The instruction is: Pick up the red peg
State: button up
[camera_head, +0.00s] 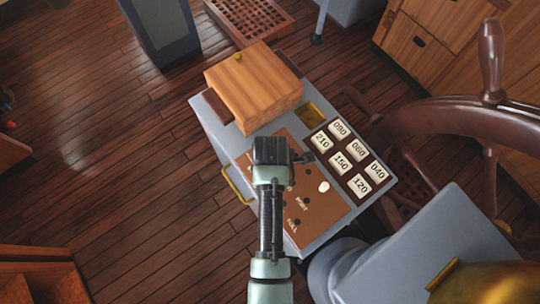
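My gripper (271,152) is dark and boxy, seen from behind over the far part of a brown board (315,220) with dark holes and white lettering. Its fingers are hidden, so I cannot tell whether it is open or shut or holds anything. I cannot make out a red peg on the board; my gripper and arm cover part of it. A white round-topped piece (324,187) stands on the board, right of my gripper.
The grey console (219,139) also bears a wooden box (254,84), a brass-coloured recess (313,114) and a rack of numbered white tiles (341,162). A ship's wheel (492,70) stands close on the right. The plank floor at left is mostly clear.

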jog(key=shift+f, duration=0.1)
grip_shut()
dwell(0.4)
